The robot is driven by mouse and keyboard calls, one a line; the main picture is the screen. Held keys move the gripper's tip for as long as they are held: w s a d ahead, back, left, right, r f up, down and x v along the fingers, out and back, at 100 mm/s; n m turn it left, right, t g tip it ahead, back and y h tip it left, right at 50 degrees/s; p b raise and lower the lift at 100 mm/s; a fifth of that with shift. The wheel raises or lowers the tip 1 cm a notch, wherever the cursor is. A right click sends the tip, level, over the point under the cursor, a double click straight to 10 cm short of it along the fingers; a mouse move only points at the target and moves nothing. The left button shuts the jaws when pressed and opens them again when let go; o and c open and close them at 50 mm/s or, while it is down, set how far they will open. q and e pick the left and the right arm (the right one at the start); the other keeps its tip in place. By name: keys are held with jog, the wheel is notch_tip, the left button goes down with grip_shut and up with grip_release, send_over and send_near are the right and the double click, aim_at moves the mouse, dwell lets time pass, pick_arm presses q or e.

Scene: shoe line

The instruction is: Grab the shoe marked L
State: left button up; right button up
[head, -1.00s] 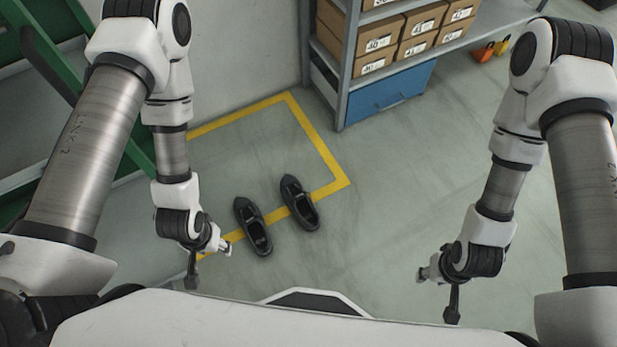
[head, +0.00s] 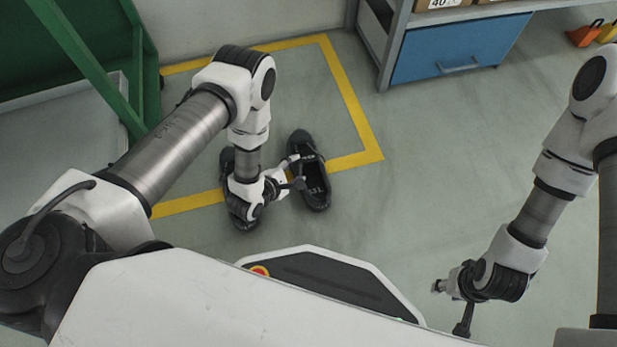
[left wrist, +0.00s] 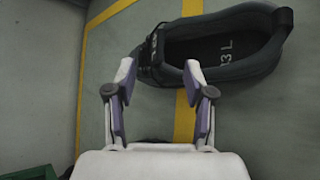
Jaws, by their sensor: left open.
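A black shoe (head: 315,185) stands on the floor, its opening facing up. In the left wrist view the shoe (left wrist: 225,52) lies just past my fingertips, with "L" printed on its insole and its toe to the left. My left gripper (head: 292,172) is beside this shoe in the head view. In the wrist view the left gripper (left wrist: 158,78) is open and empty, fingers apart. A second black shoe (head: 227,162) is to the left, mostly hidden under my left arm. My right gripper (head: 438,287) is at the lower right, away from the shoes and too small to judge.
A yellow line (head: 352,110) marks a floor area around the shoes and passes beneath them. A grey shelf with a blue drawer (head: 455,48) stands at the back right. A green frame (head: 85,70) is at the left. The floor right of the shoes is clear.

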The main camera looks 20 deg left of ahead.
aim_at(305, 162)
pick_arm(q)
jog(key=b+x, duration=0.2)
jog(key=x, duration=0.1)
jog(key=b+x, duration=0.2)
jog(key=shift+w+a+f, duration=0.1)
jog(key=shift+w+f, duration=0.1)
jog(key=shift+f, duration=0.25)
jog(key=shift+w+f, duration=0.1)
jog(key=shift+w, duration=0.25)
grip_shut()
